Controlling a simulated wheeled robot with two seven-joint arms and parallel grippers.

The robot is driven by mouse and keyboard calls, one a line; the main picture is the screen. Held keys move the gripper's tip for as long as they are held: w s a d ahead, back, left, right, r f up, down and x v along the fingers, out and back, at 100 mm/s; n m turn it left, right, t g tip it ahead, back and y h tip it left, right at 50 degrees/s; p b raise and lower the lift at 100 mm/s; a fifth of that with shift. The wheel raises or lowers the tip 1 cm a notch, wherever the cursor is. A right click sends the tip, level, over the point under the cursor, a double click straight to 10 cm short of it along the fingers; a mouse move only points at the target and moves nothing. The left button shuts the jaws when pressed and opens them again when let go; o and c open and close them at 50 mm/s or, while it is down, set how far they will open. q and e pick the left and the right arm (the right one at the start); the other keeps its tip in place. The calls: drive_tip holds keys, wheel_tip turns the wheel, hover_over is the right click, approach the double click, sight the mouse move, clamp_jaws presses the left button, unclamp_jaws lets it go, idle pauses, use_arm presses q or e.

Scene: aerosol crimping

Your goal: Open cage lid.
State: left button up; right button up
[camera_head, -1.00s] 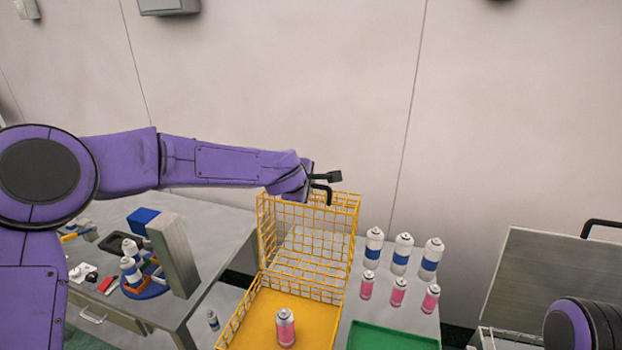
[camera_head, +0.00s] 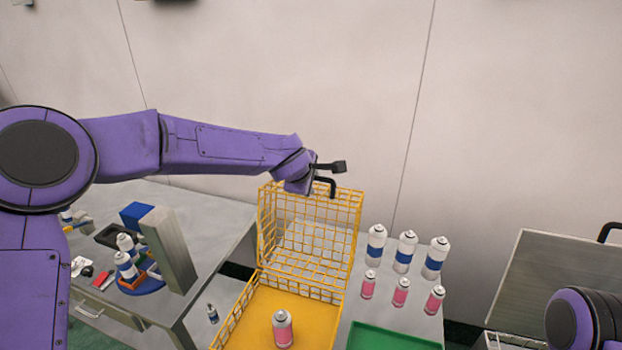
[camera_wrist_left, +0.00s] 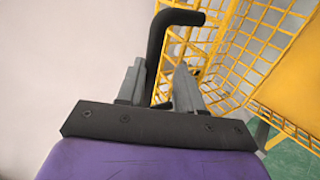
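The yellow wire cage (camera_head: 240,312) stands with its lid (camera_head: 305,235) swung up, roughly upright at the back. A pink can (camera_head: 283,328) stands on the cage's yellow floor. The lid's black handle (camera_head: 326,185) is at its top edge; it also shows in the left wrist view (camera_wrist_left: 156,45). My left gripper (camera_head: 331,176) is at this handle. In the left wrist view, the left gripper's (camera_wrist_left: 160,85) two grey fingers stand apart, one on each side of the handle, with small gaps visible. My right gripper is out of view; only part of my right arm shows at lower right.
Several white-blue and pink cans (camera_head: 404,252) stand right of the cage, behind a green tray (camera_head: 395,338). A table (camera_head: 215,225) with tools and cans is at left. A grey lidded box (camera_head: 550,275) is at right. The wall behind is clear.

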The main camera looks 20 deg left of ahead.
use_arm(q)
drive_tip(key=shift+r, duration=0.2)
drive_tip(key=b+v, duration=0.2)
drive_tip(key=v, duration=0.8)
drive_tip(key=shift+s, duration=0.2)
